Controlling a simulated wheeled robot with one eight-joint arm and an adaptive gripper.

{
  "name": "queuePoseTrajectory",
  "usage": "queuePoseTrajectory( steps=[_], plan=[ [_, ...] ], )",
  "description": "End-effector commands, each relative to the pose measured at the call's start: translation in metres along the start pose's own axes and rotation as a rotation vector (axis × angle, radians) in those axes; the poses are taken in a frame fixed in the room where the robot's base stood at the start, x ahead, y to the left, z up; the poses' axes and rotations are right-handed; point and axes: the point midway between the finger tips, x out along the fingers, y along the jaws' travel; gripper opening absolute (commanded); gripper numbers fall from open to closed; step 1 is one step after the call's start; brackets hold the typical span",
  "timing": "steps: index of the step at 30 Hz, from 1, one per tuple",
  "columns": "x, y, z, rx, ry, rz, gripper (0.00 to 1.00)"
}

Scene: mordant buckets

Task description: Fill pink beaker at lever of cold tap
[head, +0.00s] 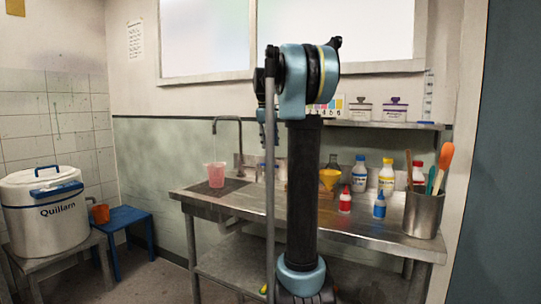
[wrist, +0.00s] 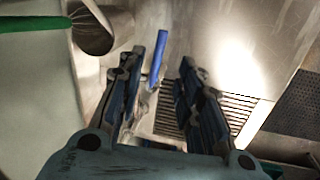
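The pink beaker (head: 216,175) stands upright at the sink area near the left end of the steel bench, below the tip of the curved tap spout (head: 239,140). I cannot tell whether water runs or whether the beaker holds any. In the wrist view my gripper (wrist: 174,50) is open, its two dark fingers apart with nothing held. A blue lever (wrist: 158,60) shows between the fingers, closer to the left one; I cannot tell whether they touch.
Bottles, including a yellow-labelled one (head: 386,176), and a steel pot of utensils (head: 423,214) stand on the bench's right side. A blue stool (head: 122,216) and white drum (head: 45,225) are at left. The wrist view shows a slotted grating (wrist: 170,115) and a green handle (wrist: 35,24).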

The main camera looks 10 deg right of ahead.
Motion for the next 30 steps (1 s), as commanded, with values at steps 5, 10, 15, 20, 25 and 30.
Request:
queuePoseTrajectory(
  steps=[5, 10, 15, 20, 25, 30],
  plan=[
    [-0.019, 0.000, -0.001, -0.001, 0.000, 0.000, 0.33],
    [-0.025, 0.000, -0.001, -0.001, 0.000, 0.000, 0.33],
    [-0.026, 0.000, -0.001, -0.001, 0.000, 0.000, 0.33],
    [-0.026, 0.000, -0.001, -0.001, 0.000, 0.000, 0.33],
    [-0.025, -0.001, -0.001, -0.020, 0.000, 0.001, 0.06],
    [-0.023, -0.012, -0.003, -0.203, -0.001, 0.007, 0.00]
  ],
)
